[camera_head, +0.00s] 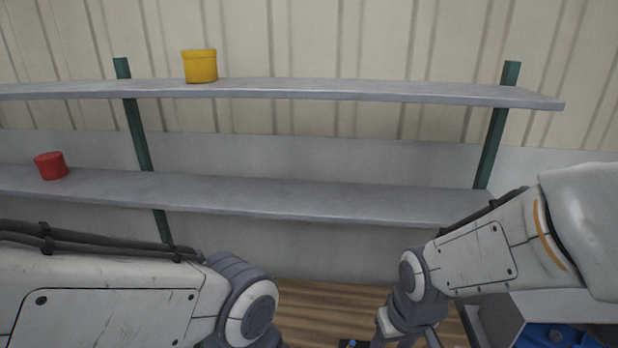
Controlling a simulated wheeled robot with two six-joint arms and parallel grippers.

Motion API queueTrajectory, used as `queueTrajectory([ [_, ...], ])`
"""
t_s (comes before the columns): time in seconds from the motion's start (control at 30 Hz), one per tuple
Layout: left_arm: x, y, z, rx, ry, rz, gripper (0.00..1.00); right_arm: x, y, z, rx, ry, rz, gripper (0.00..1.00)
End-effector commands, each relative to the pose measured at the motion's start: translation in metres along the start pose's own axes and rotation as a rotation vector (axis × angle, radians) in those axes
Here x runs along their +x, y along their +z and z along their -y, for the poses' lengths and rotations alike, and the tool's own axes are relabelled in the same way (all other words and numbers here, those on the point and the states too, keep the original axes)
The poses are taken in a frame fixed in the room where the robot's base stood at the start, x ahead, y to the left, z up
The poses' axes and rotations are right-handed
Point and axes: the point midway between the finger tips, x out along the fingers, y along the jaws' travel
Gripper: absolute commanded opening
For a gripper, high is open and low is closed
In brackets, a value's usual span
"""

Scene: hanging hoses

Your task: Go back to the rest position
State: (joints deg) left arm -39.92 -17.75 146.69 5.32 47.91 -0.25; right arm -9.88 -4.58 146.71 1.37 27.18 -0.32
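My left arm comes in from the left along the bottom edge and bends down out of the picture, so its gripper is hidden below the frame. My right arm comes in from the right and points down toward the bottom edge. Only the wrist end of my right arm shows there, and its fingertips are cut off, so I cannot tell their state. No hanging hose can be made out in this view.
Two grey shelves, an upper (330,90) and a lower (300,197), span ahead on green posts (137,130). A yellow pot (200,66) stands on the upper shelf, a red pot (51,166) on the lower. A grey box holding blue things (555,337) is at bottom right.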

Motion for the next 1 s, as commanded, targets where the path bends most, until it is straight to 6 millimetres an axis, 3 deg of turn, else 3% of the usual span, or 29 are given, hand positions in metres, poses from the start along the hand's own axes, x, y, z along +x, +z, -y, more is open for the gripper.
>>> queueTrajectory([
  [0.03, 0.016, 0.001, 0.001, -0.001, 0.0, 0.0, 0.5, 0.011, 0.006, 0.011, -0.037, -0.01, 0.006, 0.53],
  [0.27, 0.06, 0.003, 0.004, -0.003, 0.0, 0.0, 0.5, 0.033, 0.043, 0.06, -0.218, -0.06, 0.061, 0.53],
  [0.47, 0.101, 0.005, 0.007, -0.005, 0.0, 0.0, 0.5, 0.048, 0.091, 0.097, -0.405, -0.103, 0.123, 0.53],
  [0.63, 0.107, 0.006, 0.008, -0.005, 0.0, 0.0, 0.5, 0.047, 0.108, 0.107, -0.468, -0.114, 0.15, 0.53],
  [1.0, 0.105, 0.005, 0.007, -0.005, 0.0, -0.001, 0.5, 0.045, 0.108, 0.107, -0.469, -0.114, 0.152, 0.53],
])
